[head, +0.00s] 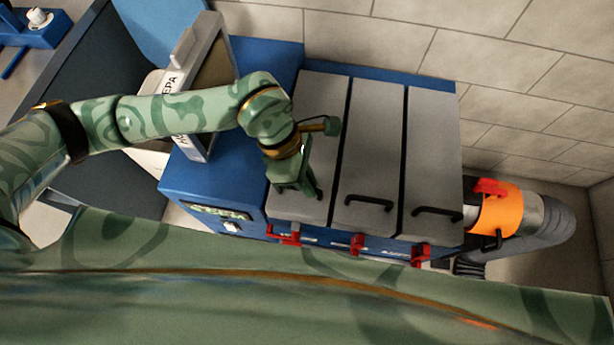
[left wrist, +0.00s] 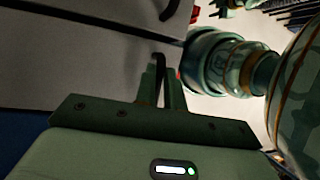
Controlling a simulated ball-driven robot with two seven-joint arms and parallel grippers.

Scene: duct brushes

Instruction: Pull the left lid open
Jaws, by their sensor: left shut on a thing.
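The left lid (head: 315,120) is a long grey panel, the leftmost of three side by side on top of a blue cabinet (head: 205,185). It appears to lie level with its neighbours. My left gripper (head: 312,194) is over the near end of this lid. In the left wrist view, my left gripper (left wrist: 161,92) is shut on a dark handle (left wrist: 160,68), with one finger on each side of it. Most of this handle is hidden by the gripper in the head view. My right gripper cannot be made out in either view.
The middle lid (head: 370,150) and right lid (head: 432,150) carry black handles. Red latches (head: 357,243) line the cabinet's front edge. An orange collar (head: 500,208) with a grey hose is at the right. A framed filter panel (head: 200,85) stands at the left, and a brick wall is behind.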

